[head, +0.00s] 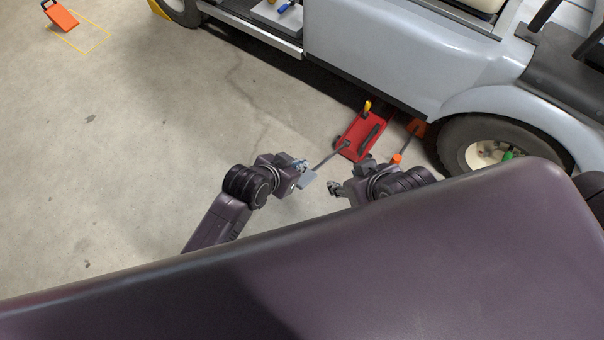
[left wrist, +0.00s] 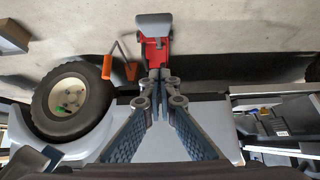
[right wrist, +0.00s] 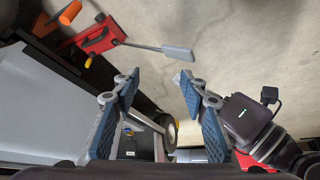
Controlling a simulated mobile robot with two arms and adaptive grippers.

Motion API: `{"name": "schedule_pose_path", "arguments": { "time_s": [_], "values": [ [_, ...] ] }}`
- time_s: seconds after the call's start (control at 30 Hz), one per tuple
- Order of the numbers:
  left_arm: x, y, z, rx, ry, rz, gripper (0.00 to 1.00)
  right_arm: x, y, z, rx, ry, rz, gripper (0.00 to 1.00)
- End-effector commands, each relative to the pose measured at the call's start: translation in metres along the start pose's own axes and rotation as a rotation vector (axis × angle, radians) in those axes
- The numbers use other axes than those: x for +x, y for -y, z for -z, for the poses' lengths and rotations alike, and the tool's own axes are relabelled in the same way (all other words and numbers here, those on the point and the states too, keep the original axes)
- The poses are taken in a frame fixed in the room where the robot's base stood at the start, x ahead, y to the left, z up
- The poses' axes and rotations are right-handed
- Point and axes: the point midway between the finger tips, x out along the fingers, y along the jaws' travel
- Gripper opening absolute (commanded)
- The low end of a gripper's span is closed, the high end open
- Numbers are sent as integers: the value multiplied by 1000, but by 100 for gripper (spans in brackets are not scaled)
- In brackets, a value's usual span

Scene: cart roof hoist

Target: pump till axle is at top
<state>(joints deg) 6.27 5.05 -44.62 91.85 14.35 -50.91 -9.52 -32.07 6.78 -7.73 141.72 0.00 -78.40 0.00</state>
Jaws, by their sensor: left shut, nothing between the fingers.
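A red floor jack (head: 362,136) sits on the floor beside the cart's side, near the wheel (head: 480,145). Its thin lever slopes toward me and ends in a flat grey pedal (head: 307,180). My left gripper (head: 302,165) is shut and empty, just by the pedal. In the left wrist view the pedal (left wrist: 153,24) shows beyond the shut fingertips (left wrist: 160,88). My right gripper (head: 334,188) is open and empty, right of the pedal; its spread fingers (right wrist: 157,84) show in the right wrist view. I cannot make out the axle.
An orange chock (head: 416,128) with a grey bar stands between the jack and the wheel. The cart's pale body (head: 400,55) overhangs the jack's far end. Another orange chock (head: 61,17) lies far left by a yellow floor outline. The left floor is clear.

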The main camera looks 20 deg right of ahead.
Motion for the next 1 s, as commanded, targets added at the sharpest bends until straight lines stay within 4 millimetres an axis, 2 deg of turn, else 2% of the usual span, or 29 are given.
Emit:
{"name": "schedule_pose_path", "arguments": {
  "time_s": [0.27,0.53,0.7,0.83,1.0],
  "values": [
    [24,0,0,-1,-2,0,0,5,8,60,-6,-242,14,40],
    [44,0,0,-1,-1,-1,0,-7,15,118,-9,-485,28,40],
    [48,0,-19,0,2,0,0,-22,19,151,-10,-638,38,40],
    [50,0,-29,0,1,0,0,-34,22,171,-10,-736,44,40],
    [52,0,-37,0,0,0,0,-46,24,186,-10,-817,49,40]
  ]
}}
